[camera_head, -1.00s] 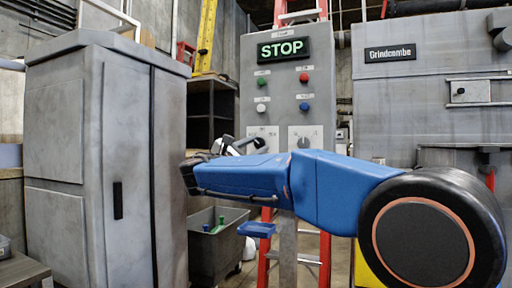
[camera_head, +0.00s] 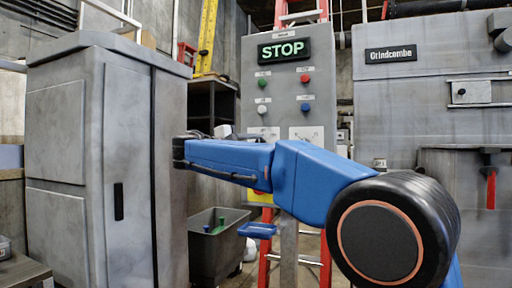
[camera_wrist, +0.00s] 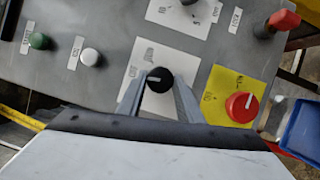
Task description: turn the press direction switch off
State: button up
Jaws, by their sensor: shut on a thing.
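A black rotary knob (camera_wrist: 159,80) sits on a white label plate (camera_wrist: 133,75) in the wrist view. Its pale pointer mark faces left in that picture. The plate's print is too blurred to confirm that this is the press direction switch. My gripper (camera_wrist: 158,92) is shut on this knob, with one finger on each side. A second black knob (camera_wrist: 188,3) on another white plate is cut off by the top edge of the wrist view. In the head view my arm hides the gripped knob, and the plate (camera_head: 265,131) shows only in part.
A red knob (camera_wrist: 241,106) on a yellow plate is close right of my gripper in the wrist view. Green (camera_wrist: 40,41) and white (camera_wrist: 90,57) buttons lie left. The grey control panel (camera_head: 287,85) displays STOP. A grey cabinet (camera_head: 100,160) stands left, a bin (camera_head: 212,258) below.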

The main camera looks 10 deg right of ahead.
jog(key=shift+m+g, duration=0.3)
jog(key=shift+m, duration=0.5)
jog(key=shift+y, duration=0.3)
jog(key=o, duration=1)
jog(key=shift+o, duration=0.2)
jog(key=shift+a, duration=0.1)
jog(key=v, duration=1.7)
jog(key=shift+s+r, duration=0.1)
